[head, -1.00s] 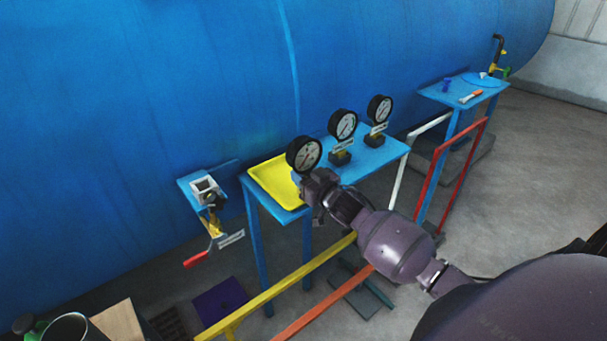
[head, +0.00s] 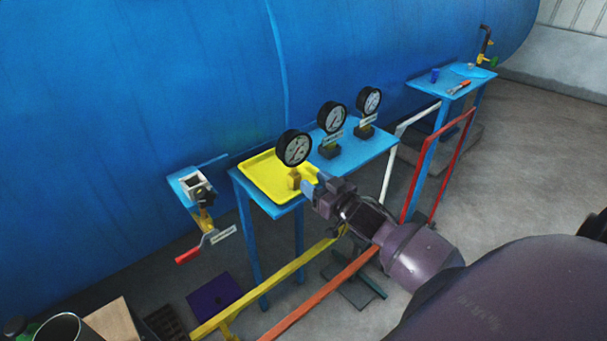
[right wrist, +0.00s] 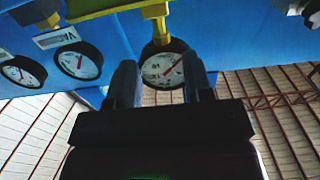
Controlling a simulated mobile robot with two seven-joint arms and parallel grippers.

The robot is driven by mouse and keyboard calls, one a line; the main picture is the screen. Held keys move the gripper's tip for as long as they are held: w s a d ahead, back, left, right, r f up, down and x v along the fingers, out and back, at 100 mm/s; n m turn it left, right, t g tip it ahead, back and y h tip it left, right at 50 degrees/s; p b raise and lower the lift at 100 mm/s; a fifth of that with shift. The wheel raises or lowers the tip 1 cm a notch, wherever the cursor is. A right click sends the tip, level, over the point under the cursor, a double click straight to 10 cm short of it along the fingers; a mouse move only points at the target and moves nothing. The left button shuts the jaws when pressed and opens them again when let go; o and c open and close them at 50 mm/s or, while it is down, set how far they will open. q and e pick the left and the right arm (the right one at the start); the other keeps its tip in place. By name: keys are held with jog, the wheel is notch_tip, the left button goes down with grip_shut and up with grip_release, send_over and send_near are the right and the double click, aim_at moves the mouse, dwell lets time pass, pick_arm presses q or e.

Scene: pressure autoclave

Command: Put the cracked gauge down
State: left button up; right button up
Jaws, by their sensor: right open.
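The gauge nearest my gripper (head: 294,147) has a black rim, a white dial and a brass stem. It stands upright at the right part of the yellow tray (head: 262,177). A crack in its glass is too small to tell in the head view. My right gripper (head: 309,184) is open, just right of the brass stem, and appears clear of it. In the right wrist view, the picture is upside down; the gauge dial (right wrist: 165,69) shows between and beyond the two spread fingers (right wrist: 160,85). My left gripper is not in view.
Two labelled gauges (head: 333,117) (head: 368,101) stand on the blue table (head: 372,148) to the right of the tray. A red-handled valve (head: 200,245) is at the left. Yellow (head: 275,282) and orange (head: 320,292) rails run in front. A second blue table (head: 425,92) holds tools.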

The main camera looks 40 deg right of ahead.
jog(key=s+a+f+g, duration=0.2)
jog(key=s+a+f, duration=0.1)
jog(key=s+f, duration=0.2)
jog(key=s+a+f+g+h, duration=0.1)
jog(key=s+a+f, duration=0.3)
jog(key=s, duration=0.5)
jog(key=s+a+f+g, duration=0.3)
jog(key=s+a+f, duration=0.1)
jog(key=s+f, duration=0.3)
jog(key=shift+f+h, duration=0.4)
jog(key=shift+f, duration=0.25)
